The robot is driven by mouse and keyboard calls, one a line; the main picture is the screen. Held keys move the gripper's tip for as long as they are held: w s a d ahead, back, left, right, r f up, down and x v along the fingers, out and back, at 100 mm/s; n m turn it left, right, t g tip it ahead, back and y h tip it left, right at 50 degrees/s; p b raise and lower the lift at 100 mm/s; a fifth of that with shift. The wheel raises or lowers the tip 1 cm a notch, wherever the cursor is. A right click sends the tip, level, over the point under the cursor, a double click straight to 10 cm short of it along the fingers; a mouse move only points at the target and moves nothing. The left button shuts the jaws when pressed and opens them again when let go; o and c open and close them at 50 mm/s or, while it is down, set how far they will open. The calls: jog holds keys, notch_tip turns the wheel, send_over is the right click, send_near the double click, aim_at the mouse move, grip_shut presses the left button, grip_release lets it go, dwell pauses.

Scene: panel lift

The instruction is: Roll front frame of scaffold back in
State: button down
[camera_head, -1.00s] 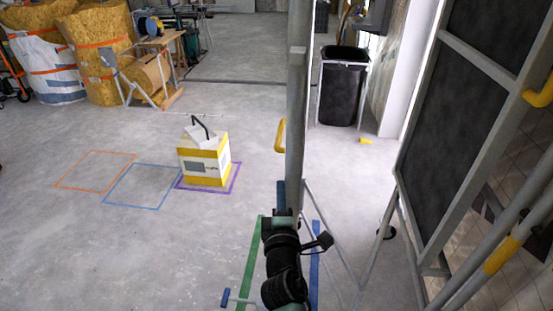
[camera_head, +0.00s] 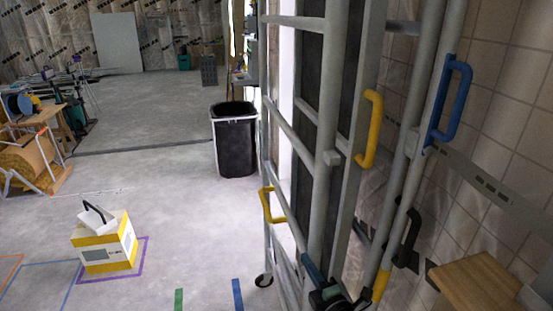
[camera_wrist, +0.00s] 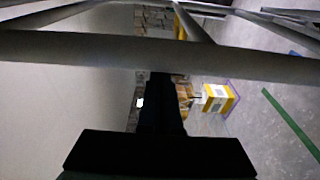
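The scaffold's grey tubular frames fill the right half of the head view. The nearer frame (camera_head: 323,150) has a tall upright post with sloping rungs on its left. A yellow handle (camera_head: 371,130) and a lower yellow handle (camera_head: 271,205) show on the frames, and a blue handle (camera_head: 455,100) sits on a tube at the right. My gripper (camera_head: 325,292) is at the bottom edge, low beside the nearer post; its fingers are not clear. In the wrist view a grey tube (camera_wrist: 60,50) crosses just ahead of dark gripper parts (camera_wrist: 162,110). Contact cannot be told.
A white and yellow box (camera_head: 105,243) stands on the floor inside a purple outline, left of the scaffold. A black bin (camera_head: 235,145) stands behind. A tiled wall (camera_head: 515,70) and a wooden surface (camera_head: 485,285) are close at right. Open floor (camera_head: 175,215) lies between.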

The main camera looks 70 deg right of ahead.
jog(key=shift+s+d, duration=0.65)
jog(key=shift+s, duration=0.2)
jog(key=shift+s+d, duration=0.65)
jog(key=shift+s, duration=0.15)
jog(key=shift+r, duration=0.1)
jog(key=shift+w, duration=0.1)
jog(key=shift+w+a, duration=0.1)
jog(key=shift+w, duration=0.15)
send_near(320, 259)
jog(key=w+a, duration=0.2)
jog(key=w, duration=0.1)
